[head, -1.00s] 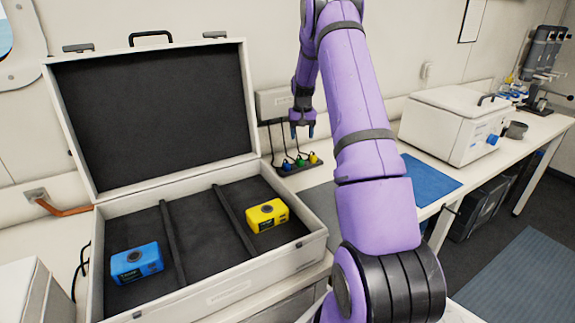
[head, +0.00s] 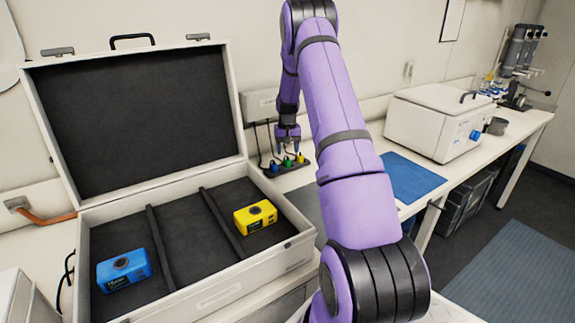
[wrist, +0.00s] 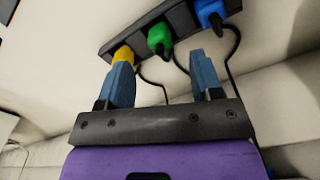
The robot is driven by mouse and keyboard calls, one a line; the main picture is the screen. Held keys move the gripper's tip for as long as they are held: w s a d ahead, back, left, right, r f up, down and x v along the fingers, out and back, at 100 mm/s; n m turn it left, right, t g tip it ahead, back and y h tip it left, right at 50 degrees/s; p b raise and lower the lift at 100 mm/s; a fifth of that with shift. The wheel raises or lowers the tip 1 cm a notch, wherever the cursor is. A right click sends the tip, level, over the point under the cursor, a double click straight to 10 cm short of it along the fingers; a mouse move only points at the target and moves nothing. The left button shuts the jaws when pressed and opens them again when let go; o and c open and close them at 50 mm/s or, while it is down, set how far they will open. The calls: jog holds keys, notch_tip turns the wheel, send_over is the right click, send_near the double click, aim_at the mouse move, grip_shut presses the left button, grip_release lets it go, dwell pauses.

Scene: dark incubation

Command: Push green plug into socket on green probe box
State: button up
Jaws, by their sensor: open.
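The green plug (head: 287,161) stands in a dark holder strip (head: 298,169) on the bench, between a blue plug and a yellow plug. It also shows in the wrist view (wrist: 159,39), with a dark cable behind it. My gripper (head: 288,146) is just above the plugs. In the wrist view its two blue fingers (wrist: 162,68) are apart, with the green plug ahead of the gap between them and nothing held. The left fingertip overlaps the yellow plug in the picture; I cannot tell if they touch. No green probe box is visible.
An open case (head: 222,306) holds a blue box (head: 124,270) and a yellow box (head: 255,217); its middle compartment looks empty. The yellow plug (wrist: 123,54) and blue plug (wrist: 210,14) flank the green one. A white lab unit (head: 430,125) stands beyond a blue mat (head: 411,178).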

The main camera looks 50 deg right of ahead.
aim_at(287, 160)
jog(key=shift+f, duration=0.1)
notch_tip(287, 160, down, 5)
dwell(0.6)
jog(key=c, duration=0.9)
